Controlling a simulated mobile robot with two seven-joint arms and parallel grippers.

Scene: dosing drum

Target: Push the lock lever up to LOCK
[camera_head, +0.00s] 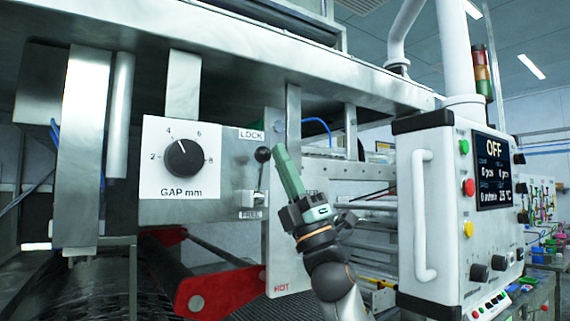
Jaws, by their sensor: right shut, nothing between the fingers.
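The lock lever (262,155) has a black ball knob on a thin stem that rises from a small pale bracket (252,199). The stem points up and leans slightly right. The knob is just below and right of the LOCK label (251,135); the FREE label (250,215) is below the bracket. My right gripper (280,150) comes from below, with its green fingers shut, empty and pointing up. Its fingertips are just right of the knob in the picture; I cannot tell whether they touch it. My left gripper is out of view.
A GAP mm dial (183,158) on a white plate is left of the lever. A control box (457,220) with a screen reading OFF stands at right. A red bracket (217,290) and dark drum (90,288) are below. A metal beam runs overhead.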

